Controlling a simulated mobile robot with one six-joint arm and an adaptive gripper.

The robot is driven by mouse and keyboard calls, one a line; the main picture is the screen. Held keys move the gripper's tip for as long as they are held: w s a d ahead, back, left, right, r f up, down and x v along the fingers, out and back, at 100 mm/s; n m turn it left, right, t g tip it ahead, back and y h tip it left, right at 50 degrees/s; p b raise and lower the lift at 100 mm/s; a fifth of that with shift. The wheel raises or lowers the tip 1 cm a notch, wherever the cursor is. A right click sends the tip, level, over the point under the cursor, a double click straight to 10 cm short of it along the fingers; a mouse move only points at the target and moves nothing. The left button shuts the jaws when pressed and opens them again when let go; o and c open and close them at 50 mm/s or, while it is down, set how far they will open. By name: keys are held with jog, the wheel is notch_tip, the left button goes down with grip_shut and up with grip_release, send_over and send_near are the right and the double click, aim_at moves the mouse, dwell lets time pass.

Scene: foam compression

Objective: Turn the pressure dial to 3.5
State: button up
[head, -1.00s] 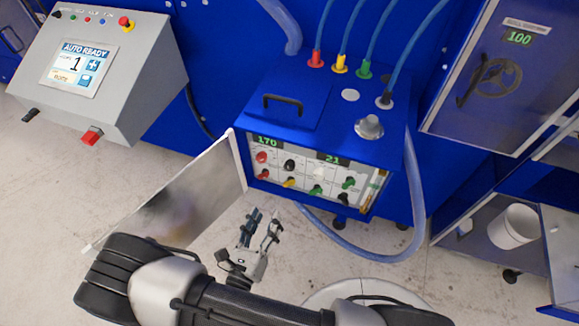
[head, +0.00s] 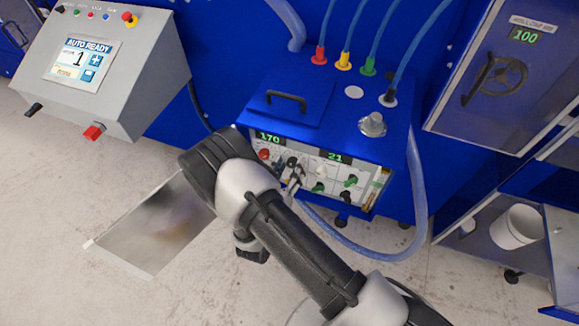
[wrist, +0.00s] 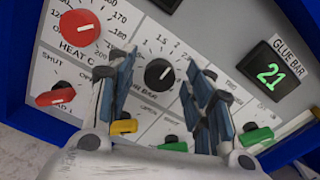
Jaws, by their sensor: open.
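The pressure dial is a round black knob (wrist: 159,74) with a white pointer line, on a white panel with printed numbers around it. "1.5" is legible above it, and part of "BAR" shows below. My gripper (wrist: 160,63) is open, with one finger on each side of the dial in the wrist view. The fingers look apart from the knob; their depth is hard to judge. In the head view my gripper (head: 293,170) is at the panel front, and my arm hides part of the lower panel. The dial's exact reading is too small to tell.
A red heat dial (wrist: 80,27) is to the left. A red valve knob (wrist: 57,95), a yellow handle (wrist: 123,126) and green handles (wrist: 256,136) sit below. An open panel door (head: 150,225) hangs left of my arm.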

jog(key=shift+w+d, duration=0.1)
jog(key=shift+w, duration=0.1)
jog(key=shift+c, duration=0.6)
jog(key=c, duration=0.9)
